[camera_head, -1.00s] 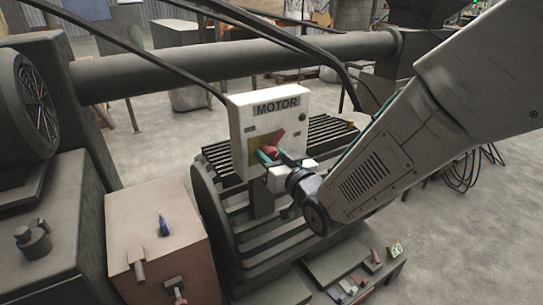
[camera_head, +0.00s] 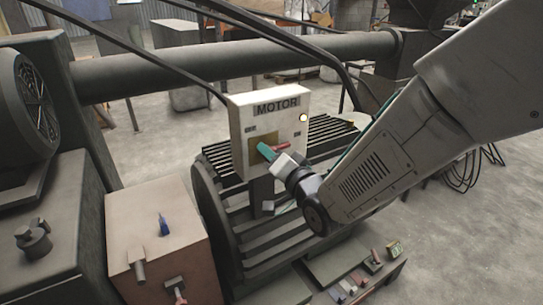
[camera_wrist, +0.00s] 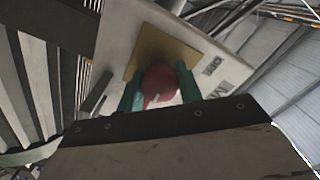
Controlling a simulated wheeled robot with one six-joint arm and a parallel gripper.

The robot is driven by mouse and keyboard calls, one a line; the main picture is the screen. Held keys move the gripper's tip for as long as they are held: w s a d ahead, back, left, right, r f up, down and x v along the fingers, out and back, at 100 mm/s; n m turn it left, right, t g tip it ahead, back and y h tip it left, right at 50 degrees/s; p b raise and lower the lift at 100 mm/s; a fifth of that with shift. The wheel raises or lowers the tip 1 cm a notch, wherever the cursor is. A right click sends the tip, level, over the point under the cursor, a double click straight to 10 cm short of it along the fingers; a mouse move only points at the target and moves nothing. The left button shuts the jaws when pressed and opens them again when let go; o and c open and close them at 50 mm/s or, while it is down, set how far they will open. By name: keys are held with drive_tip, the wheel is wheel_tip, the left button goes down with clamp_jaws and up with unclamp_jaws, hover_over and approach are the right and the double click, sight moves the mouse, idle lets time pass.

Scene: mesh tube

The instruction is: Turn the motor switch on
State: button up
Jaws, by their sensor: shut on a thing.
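The white motor switch box (camera_head: 242,127), labelled MOTOR, stands above the ribbed motor housing. The red switch handle (camera_head: 284,148) points to the right in front of the yellow plate. It also shows in the wrist view (camera_wrist: 160,84) as a rounded red knob over the yellow plate (camera_wrist: 158,45). My gripper (camera_head: 267,152) is at the front of the box. Its two green fingers (camera_wrist: 160,88) stand on either side of the red handle, shut on it. The fingers partly hide the handle and plate.
A dark ribbed motor (camera_head: 270,240) lies under the box. A pinkish cabinet (camera_head: 150,220) with a blue handle stands at the left. A thick dark pipe (camera_head: 240,62) and black cables run behind and above the box.

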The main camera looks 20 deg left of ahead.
drive_tip(key=shift+f+m, duration=0.1)
drive_tip(key=shift+m, duration=0.2)
drive_tip(key=o, duration=1)
drive_tip(key=shift+s+d, duration=0.1)
drive_tip(key=v, duration=0.7)
drive_tip(key=shift+s+d, duration=0.2)
drive_tip(key=shift+s, duration=0.05)
